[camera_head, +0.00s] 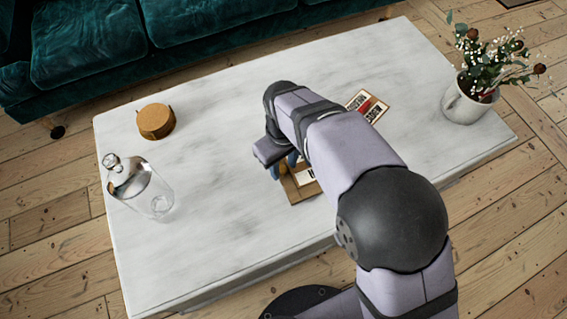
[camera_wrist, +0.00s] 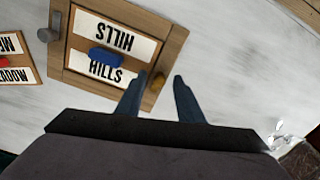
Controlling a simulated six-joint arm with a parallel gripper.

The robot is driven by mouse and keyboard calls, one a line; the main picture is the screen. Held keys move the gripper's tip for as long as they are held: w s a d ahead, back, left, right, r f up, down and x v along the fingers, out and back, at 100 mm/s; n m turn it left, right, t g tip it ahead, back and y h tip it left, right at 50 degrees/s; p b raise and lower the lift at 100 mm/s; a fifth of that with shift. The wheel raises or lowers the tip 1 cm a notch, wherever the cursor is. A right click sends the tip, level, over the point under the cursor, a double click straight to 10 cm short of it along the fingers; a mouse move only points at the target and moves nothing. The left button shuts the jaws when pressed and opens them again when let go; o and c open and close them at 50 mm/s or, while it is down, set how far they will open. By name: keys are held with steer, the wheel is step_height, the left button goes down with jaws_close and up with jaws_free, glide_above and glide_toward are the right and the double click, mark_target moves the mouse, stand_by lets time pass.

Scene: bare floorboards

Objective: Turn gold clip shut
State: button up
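The gold clip (camera_wrist: 158,81) is a small brass-coloured piece at the right edge of a wooden frame (camera_wrist: 175,45). The frame holds white panels lettered HILLS, with a blue piece (camera_wrist: 105,58) across them. My gripper (camera_wrist: 157,77) is open, its two blue-grey fingers apart. The clip appears between the fingertips in the wrist view; I cannot tell whether they touch it. In the head view, the frame (camera_head: 293,193) is partly hidden under my arm, and the fingers (camera_head: 291,160) show only slightly.
A grey clip (camera_wrist: 47,32) sits at the frame's far side. A second lettered frame with a red piece (camera_head: 368,107) lies nearby. A white mug of flowers (camera_head: 466,104), a glass bottle (camera_head: 140,188) and a round cork-coloured stack (camera_head: 156,121) stand on the marble table (camera_head: 215,215).

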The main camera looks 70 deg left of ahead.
jaws_close()
steer(key=shift+r+p, duration=0.1)
steer(key=shift+p, duration=0.2)
steer(key=m+p, duration=0.2)
steer(key=shift+r+m+p, duration=0.2)
steer(key=shift+m+p, duration=0.1)
steer(key=shift+p, duration=0.1)
steer(key=m+p, duration=0.3)
steer(key=shift+m, duration=0.3)
steer(key=m+p, duration=0.3)
steer(key=m, duration=0.3)
steer(key=shift+f+p, duration=0.1)
steer(key=shift+p, duration=0.3)
steer(key=m+p, duration=0.1)
steer(key=m, duration=0.4)
steer(key=shift+a+f+m+p, duration=0.1)
steer(key=shift+m+p, duration=0.3)
